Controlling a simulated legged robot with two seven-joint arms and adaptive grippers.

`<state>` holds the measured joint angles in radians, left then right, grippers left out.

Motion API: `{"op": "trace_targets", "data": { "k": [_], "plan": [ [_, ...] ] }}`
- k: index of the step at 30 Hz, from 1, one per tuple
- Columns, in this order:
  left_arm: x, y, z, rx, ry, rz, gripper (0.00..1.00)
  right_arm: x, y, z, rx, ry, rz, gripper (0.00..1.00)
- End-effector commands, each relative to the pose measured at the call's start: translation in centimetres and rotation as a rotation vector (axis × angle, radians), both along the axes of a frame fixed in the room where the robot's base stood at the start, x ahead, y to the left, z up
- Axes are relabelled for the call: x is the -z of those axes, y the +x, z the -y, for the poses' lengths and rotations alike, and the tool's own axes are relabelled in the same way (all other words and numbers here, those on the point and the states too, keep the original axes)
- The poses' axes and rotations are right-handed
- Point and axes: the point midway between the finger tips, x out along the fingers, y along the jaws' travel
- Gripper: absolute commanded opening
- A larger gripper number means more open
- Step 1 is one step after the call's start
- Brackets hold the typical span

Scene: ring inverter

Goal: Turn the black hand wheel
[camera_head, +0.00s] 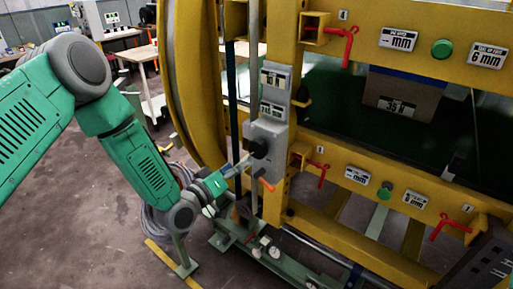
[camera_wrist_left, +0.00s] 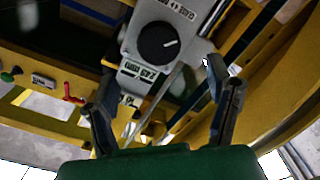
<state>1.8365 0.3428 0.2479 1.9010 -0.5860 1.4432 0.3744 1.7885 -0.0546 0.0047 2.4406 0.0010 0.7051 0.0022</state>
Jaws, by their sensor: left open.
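The black hand wheel (camera_wrist_left: 158,42) is a round black knob with a white mark on its face. It sits on a grey control box (camera_wrist_left: 134,72) with labels. In the head view the wheel (camera_head: 258,148) shows small and dark on the grey box, partly hidden by my gripper. My left gripper (camera_head: 243,166) is just in front of it, below and to its left. In the wrist view the two dark fingers of my left gripper (camera_wrist_left: 160,80) are spread wide, with nothing between them. The wheel lies beyond the fingertips, near the top. My right gripper is not in view.
A yellow ring frame (camera_head: 190,90) stands left of the box. Yellow beams with red handles (camera_head: 346,45) and green buttons (camera_head: 442,48) lie to the right. A thin grey post runs vertically close to the box. Green machine parts (camera_head: 240,240) are below.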

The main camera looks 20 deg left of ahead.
Motion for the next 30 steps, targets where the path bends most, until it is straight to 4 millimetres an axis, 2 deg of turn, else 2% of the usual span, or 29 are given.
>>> {"op": "trace_targets", "data": {
  "k": [6, 12, 17, 26, 30],
  "plan": [
    [-0.1, 4.4, 1.6, 0.0, 0.0, 0.002, 0.74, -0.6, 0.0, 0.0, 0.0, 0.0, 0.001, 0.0],
    [0.0, 7.2, 2.6, 0.001, 0.0, -0.001, 0.74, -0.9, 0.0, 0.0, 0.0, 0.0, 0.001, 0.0],
    [0.0, 8.2, 3.0, 0.0, 0.0, -0.002, 0.74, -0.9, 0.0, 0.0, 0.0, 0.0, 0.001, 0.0],
    [0.0, 8.3, 3.0, 0.0, 0.0, -0.002, 0.74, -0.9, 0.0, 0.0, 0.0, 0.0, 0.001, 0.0],
    [0.0, 8.3, 3.0, -0.001, 0.0, -0.002, 0.24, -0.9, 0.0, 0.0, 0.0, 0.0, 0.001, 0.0]
  ]
}}
